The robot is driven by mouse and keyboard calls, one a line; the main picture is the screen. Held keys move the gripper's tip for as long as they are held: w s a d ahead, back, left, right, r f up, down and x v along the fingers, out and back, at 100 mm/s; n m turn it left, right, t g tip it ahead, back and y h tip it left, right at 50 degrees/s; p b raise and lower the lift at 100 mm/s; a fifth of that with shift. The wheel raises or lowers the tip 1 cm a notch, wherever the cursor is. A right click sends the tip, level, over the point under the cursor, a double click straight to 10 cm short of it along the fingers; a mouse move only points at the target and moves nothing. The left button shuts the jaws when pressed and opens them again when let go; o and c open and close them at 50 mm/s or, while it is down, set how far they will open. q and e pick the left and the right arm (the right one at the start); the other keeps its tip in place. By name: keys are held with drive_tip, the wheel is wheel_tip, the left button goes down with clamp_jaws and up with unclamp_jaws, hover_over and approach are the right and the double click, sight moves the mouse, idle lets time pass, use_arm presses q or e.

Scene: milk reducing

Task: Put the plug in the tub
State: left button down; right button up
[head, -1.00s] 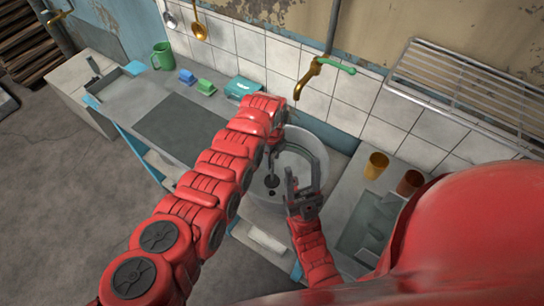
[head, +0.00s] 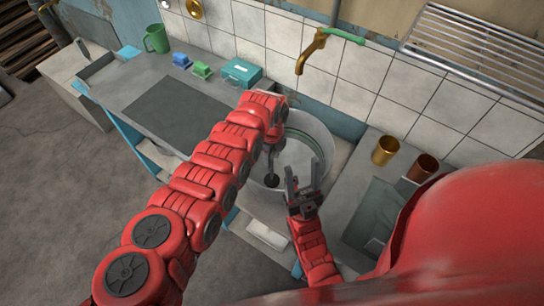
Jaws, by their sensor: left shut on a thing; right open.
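The tub (head: 318,134) is a round, pale grey basin under the brass tap, between the two counters. My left gripper (head: 270,160) points down over the left part of the tub and is shut on the plug (head: 271,181), a small dark round piece at its lower end. The plug shows against the tub's left inside; I cannot tell whether it touches the tub. My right gripper (head: 302,182) is open and empty at the front right rim of the tub, fingers pointing up. Part of the tub is hidden behind my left arm and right gripper.
A brass tap (head: 312,48) with a green handle hangs above the tub. A teal box (head: 241,73), small blue and green blocks and a green mug (head: 156,39) stand on the left counter. A wire rack (head: 480,50) is on the wall.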

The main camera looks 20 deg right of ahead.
use_arm(q)
drive_tip(key=shift+f+b, duration=0.5)
drive_tip(key=shift+b, duration=0.45)
idle(1.6)
drive_tip(key=shift+c, duration=1.3)
unclamp_jaws()
drive_tip(key=shift+o, duration=0.3)
drive_tip(key=shift+o, duration=1)
drive_tip(key=shift+r+p, duration=1.85)
drive_tip(key=shift+r, duration=0.8)
drive_tip(key=shift+r+p, duration=0.65)
drive_tip(key=shift+r, duration=0.45)
